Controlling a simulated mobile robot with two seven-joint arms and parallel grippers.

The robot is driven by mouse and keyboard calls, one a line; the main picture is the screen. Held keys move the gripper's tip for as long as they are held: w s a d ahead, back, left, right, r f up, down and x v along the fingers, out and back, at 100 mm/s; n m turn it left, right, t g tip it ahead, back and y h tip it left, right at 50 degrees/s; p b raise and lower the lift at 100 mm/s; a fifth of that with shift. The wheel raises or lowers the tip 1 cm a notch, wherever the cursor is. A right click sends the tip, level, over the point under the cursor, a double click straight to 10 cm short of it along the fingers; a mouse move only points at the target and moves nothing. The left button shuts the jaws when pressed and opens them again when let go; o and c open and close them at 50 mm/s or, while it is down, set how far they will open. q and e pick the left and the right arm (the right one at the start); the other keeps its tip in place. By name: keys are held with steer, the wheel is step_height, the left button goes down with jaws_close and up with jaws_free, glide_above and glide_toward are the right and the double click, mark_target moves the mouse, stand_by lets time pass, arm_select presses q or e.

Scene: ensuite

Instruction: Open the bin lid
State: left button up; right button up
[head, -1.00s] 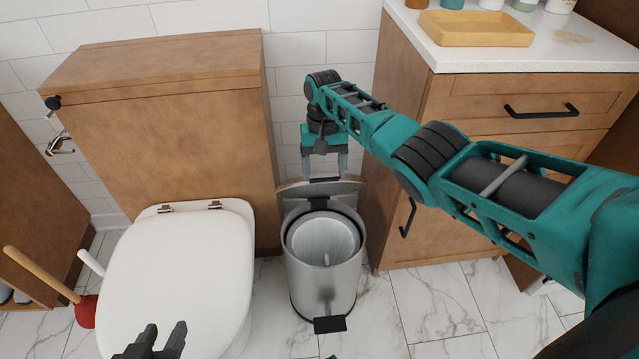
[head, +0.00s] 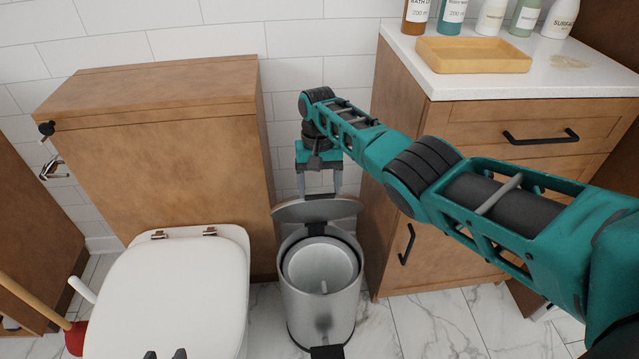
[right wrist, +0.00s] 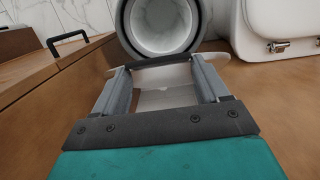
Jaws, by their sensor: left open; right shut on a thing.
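The bin (head: 322,315) is a brushed metal cylinder with a light inner bucket, standing between the toilet and the wooden cabinet. Its lid (head: 290,212) is raised upright at the back, and the bin's mouth is uncovered. My right gripper (head: 320,190) points down behind the bin with its fingers on the lid. In the right wrist view the lid (right wrist: 165,98) lies between the two fingers of the right gripper (right wrist: 160,75), with the round bin opening (right wrist: 160,22) beyond. My left gripper (head: 165,354) is open and empty at the bottom edge, only its fingertips showing.
The white toilet (head: 170,290) is left of the bin, with a wooden box cabinet (head: 165,170) behind it. A wooden vanity (head: 445,230) with black handles stands right, bearing a yellow tray (head: 475,57) and several bottles. A red plunger (head: 77,338) is at far left.

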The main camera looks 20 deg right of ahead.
steer(key=shift+d+f, duration=0.1)
steer(key=shift+f, duration=0.1)
stand_by(0.3)
steer(key=o, duration=1.4)
steer(key=shift+f, duration=0.1)
steer(key=shift+c, duration=0.2)
steer(key=shift+o, duration=0.8)
steer(key=shift+w+r, duration=0.1)
steer(key=shift+r, duration=0.1)
step_height(320, 180, up, 13)
steer(key=w+p, duration=0.1)
steer(key=p, duration=0.3)
steer(key=shift+w+d+f, duration=0.2)
steer(key=shift+w, duration=0.05)
